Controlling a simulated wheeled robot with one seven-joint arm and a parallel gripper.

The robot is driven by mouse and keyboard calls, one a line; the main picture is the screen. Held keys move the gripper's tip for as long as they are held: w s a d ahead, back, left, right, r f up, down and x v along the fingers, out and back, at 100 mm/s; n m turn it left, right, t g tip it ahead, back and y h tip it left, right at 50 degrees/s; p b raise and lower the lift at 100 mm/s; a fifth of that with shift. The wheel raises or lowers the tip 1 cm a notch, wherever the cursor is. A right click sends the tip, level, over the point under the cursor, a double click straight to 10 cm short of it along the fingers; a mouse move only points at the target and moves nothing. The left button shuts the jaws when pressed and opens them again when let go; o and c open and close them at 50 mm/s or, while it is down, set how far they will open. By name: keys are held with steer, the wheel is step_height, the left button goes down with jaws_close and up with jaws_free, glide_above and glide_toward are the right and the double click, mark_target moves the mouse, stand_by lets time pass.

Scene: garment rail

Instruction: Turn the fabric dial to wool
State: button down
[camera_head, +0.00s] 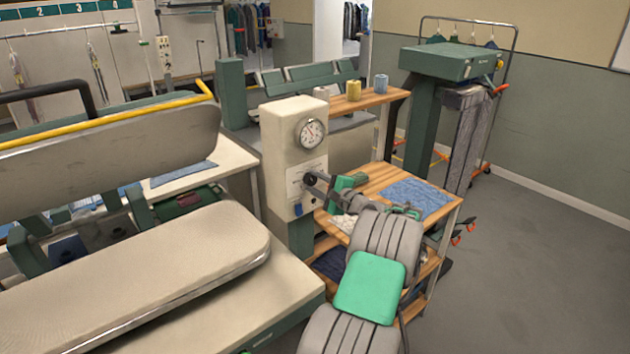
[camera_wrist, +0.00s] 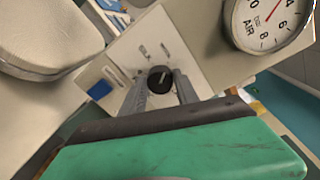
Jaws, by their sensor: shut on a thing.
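The fabric dial (camera_wrist: 160,79) is a round black knob with a pale pointer line, on a white label plate. In the head view the dial (camera_head: 309,178) sits on the front of a cream control column (camera_head: 286,150), below a gauge. My gripper (camera_wrist: 160,88) has its two grey fingers on either side of the dial and is shut on it. In the head view my gripper (camera_head: 316,183) reaches the dial from the right.
A round air gauge (camera_head: 310,133) is above the dial, and a blue part (camera_head: 297,209) is below it. The padded press board (camera_head: 150,265) lies to the left. A wooden shelf cart (camera_head: 376,182) with blue cloth (camera_head: 415,198) stands at right. Open floor (camera_head: 540,260) lies beyond.

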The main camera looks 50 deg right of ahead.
steer(key=shift+m, duration=0.3)
steer(key=c, duration=0.9)
jaws_free()
steer(key=shift+s, duration=0.45)
steer(key=b+v, duration=0.2)
steer(key=v, duration=0.5)
